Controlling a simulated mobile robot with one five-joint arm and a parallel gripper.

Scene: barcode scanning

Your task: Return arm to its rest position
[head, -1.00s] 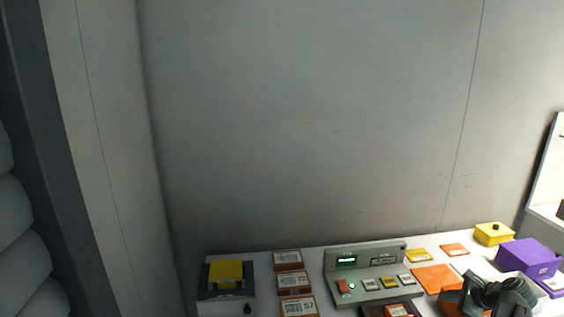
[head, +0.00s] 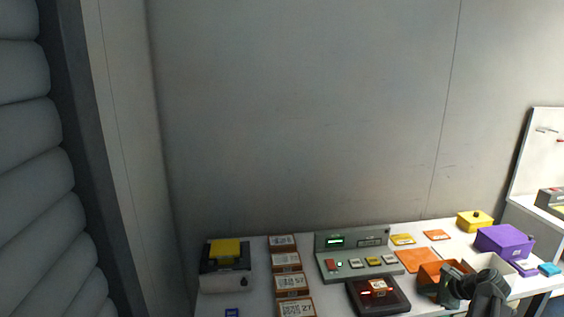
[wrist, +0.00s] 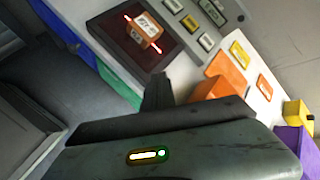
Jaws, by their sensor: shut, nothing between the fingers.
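My gripper (wrist: 158,88) is shut and empty in the wrist view, its dark fingers together beyond the dark wrist body. In the head view my arm rises at the lower right, in front of the orange bin (head: 428,276) and the white bin; the fingertips are hard to make out there. A small orange-brown box with a white label (head: 378,286) sits on the dark scanner pad (head: 396,302), with a red light line across it. The box also shows in the wrist view (wrist: 146,27), apart from my fingers.
A grey console (head: 349,265) with a green display stands behind the scanner. Several labelled boxes (head: 287,261) line up to its left, beside a machine with a yellow top (head: 226,250). A purple box (head: 505,240) and yellow box (head: 475,221) stand at the right. Space above the table is clear.

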